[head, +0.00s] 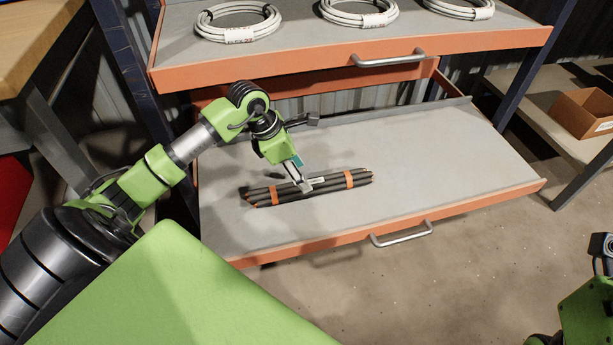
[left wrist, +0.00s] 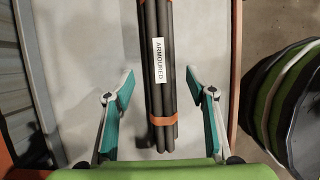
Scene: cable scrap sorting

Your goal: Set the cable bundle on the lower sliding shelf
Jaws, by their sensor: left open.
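The cable bundle (head: 330,187) is several dark straight lengths tied with orange bands, with a white label reading "ARMOURED". It lies flat on the extended lower sliding shelf (head: 440,165), left of the shelf's middle. My left gripper (head: 308,153) is over the shelf at the bundle. In the left wrist view, its teal-padded fingers (left wrist: 161,72) are spread on either side of the bundle (left wrist: 166,85), with a gap on both sides. The fingers hold nothing. Only part of my right arm shows at the lower right edge of the head view; its gripper is out of frame.
The upper shelf (head: 300,42) holds white cable coils (head: 238,22) and overhangs the rear of the lower shelf. The lower shelf has a front handle (head: 401,234) and free room right of the bundle. A cardboard box (head: 585,113) stands on a side shelf at the right.

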